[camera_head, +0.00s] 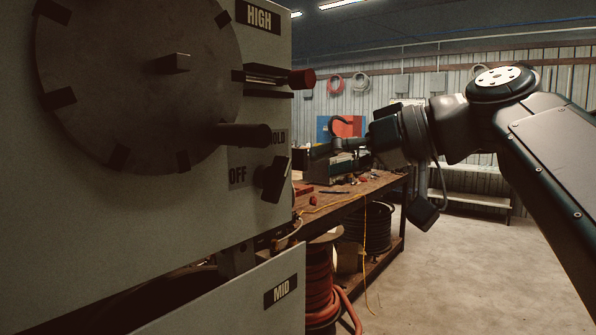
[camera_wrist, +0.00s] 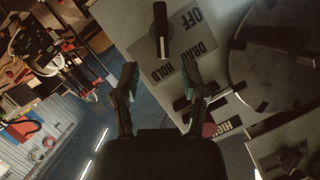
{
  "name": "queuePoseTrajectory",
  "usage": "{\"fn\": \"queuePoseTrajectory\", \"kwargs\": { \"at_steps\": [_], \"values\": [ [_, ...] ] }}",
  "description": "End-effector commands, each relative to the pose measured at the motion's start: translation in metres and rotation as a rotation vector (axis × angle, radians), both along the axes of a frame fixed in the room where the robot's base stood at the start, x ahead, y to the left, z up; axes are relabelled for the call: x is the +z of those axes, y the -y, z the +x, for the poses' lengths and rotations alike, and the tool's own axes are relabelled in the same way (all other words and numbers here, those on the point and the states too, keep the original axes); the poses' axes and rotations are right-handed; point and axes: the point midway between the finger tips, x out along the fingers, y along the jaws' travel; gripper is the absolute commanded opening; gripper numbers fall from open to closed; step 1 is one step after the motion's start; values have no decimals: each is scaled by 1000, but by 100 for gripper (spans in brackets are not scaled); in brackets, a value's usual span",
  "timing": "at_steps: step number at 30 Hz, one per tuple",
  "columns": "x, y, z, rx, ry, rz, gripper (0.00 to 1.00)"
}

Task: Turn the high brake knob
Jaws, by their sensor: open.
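The high brake knob (camera_head: 272,179) is a black bar-shaped knob on the pale HIGH panel, between the OFF and HOLD lettering. In the head view it sits tilted, its upper end leaning right. In the wrist view the knob (camera_wrist: 161,32) stands on a grey plate marked OFF and DRAG HOLD, just beyond the fingertips. My gripper (camera_head: 326,142) is right of the panel edge and higher than the knob. In the wrist view the gripper (camera_wrist: 160,72) has its fingers spread with nothing between them. The knob lies ahead of the gap, apart from both fingers.
A large grey disc (camera_head: 140,75) with a protruding handle fills the panel left of the knob. A red-tipped lever (camera_head: 302,79) juts out above the knob. A MID panel (camera_head: 225,300) is below. A cluttered workbench (camera_head: 372,188) stands behind; floor at right is clear.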

Motion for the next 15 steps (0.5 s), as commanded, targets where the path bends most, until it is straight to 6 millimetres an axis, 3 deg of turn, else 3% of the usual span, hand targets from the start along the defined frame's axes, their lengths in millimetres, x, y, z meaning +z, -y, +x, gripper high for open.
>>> {"fn": "queuePoseTrajectory", "kwargs": {
  "at_steps": [6, 15],
  "values": [
    [9, 25, -11, -3, 0, -1, 56],
    [11, 31, -15, 0, -1, 0, 56]
  ]
}}
